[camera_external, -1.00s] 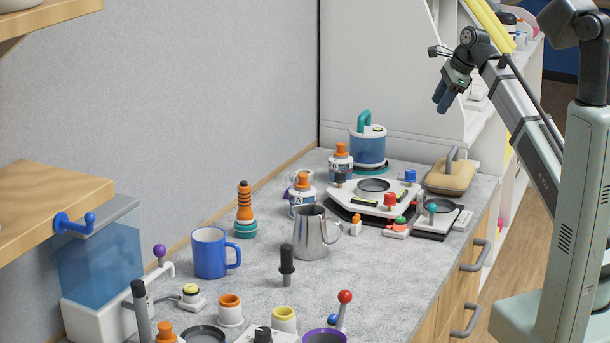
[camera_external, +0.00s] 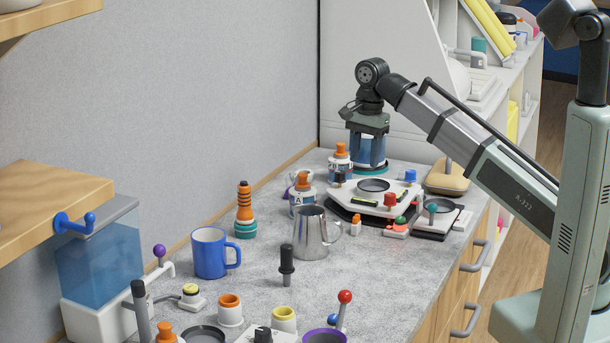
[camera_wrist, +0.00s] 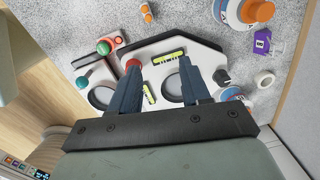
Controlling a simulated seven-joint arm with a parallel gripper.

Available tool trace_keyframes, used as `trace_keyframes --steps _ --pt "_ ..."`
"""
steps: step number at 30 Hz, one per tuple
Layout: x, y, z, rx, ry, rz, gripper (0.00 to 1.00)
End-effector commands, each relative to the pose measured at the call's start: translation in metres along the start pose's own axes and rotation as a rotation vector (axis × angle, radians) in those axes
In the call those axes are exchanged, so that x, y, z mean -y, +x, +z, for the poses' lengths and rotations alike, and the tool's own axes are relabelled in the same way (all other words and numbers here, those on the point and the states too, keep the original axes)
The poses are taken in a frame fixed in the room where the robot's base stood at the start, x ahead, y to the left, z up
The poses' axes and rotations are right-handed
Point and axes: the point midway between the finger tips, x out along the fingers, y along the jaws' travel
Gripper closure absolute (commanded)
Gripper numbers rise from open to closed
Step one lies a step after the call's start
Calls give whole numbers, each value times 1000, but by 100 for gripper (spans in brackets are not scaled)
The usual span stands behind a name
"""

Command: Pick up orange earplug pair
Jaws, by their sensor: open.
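The orange earplug pair (camera_external: 355,225) is a small orange-and-white piece standing on the grey counter, just in front of the white hexagonal device. In the wrist view it shows small at the top edge (camera_wrist: 147,13), beyond my fingertips. My gripper (camera_external: 370,163) has blue fingers pointing down. It is at the back of the counter, in front of the blue canister and behind the earplug pair. In the wrist view my gripper (camera_wrist: 160,66) is open and empty, with its fingers over the white device.
The white device (camera_external: 340,187) has red and blue knobs. Orange-capped bottles (camera_external: 301,197) and a metal pitcher (camera_external: 312,236) stand left of the earplugs. Bare counter lies in front.

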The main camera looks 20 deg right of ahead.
Motion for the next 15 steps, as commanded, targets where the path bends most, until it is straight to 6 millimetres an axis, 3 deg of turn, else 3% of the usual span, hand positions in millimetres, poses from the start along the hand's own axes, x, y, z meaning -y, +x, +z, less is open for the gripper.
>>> trace_keyframes --steps 1,6,15 --pt "0 4 14 -8 -42 13 53" --pt "-1 13 43 -31 -138 47 53" --pt "-5 33 52 -41 -174 60 53"
